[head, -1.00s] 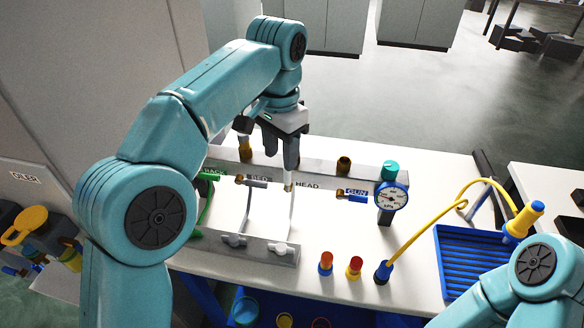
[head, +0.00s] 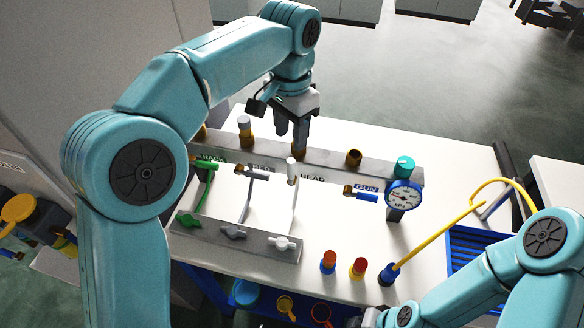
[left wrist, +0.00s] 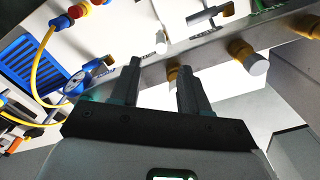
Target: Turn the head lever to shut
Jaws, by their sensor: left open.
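The head lever (head: 292,170) has a white handle and stands out from the grey rail, just left of the HEAD label (head: 312,179). A thin white hose hangs below it. In the left wrist view the white handle (left wrist: 161,43) lies just beyond the fingertips, roughly in line with the gap between them. My left gripper (head: 291,143) is over the rail, just behind the lever; its fingers (left wrist: 157,66) are apart with nothing between them. My right arm (head: 490,275) enters at the lower right; its fingers do not show.
Green, grey and blue levers share the rail (head: 330,163), with a white-capped brass fitting (head: 244,128) on its left part. A pressure gauge (head: 404,197) stands at its right end.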

